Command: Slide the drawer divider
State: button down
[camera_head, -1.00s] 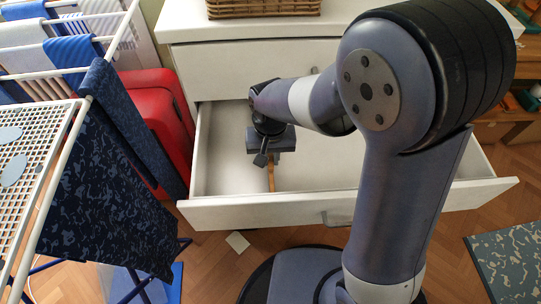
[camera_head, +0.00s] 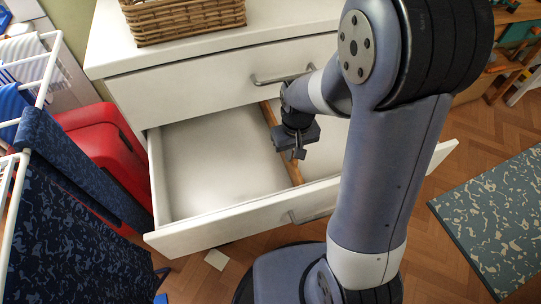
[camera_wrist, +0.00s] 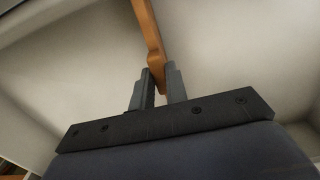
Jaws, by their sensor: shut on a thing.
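The drawer divider is a thin brown wooden strip (camera_head: 293,172) running front to back inside the open white drawer (camera_head: 200,232). It stands near the middle of the drawer's width, and my arm hides part of the drawer to its right. My gripper (camera_head: 298,154) is over the divider, pointing down into the drawer. In the wrist view the two fingers of my gripper (camera_wrist: 160,78) are shut on the divider (camera_wrist: 150,35), one on each side of it.
A wicker basket (camera_head: 185,18) stands on the white cabinet top. A closed drawer with a metal handle (camera_head: 283,77) is above the open one. A red case (camera_head: 98,150) and a drying rack with blue cloths (camera_head: 60,190) stand to the left. A patterned mat (camera_head: 500,220) lies at right.

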jog(key=shift+w+d, duration=0.25)
jog(key=shift+d, duration=0.95)
jog(key=c, duration=1.4)
grip_release()
jog(key=shift+r, duration=0.15)
notch_tip(320, 180, up, 10)
jog(key=p, duration=0.2)
jog(key=shift+r+p, duration=0.25)
jog(key=shift+p, duration=0.1)
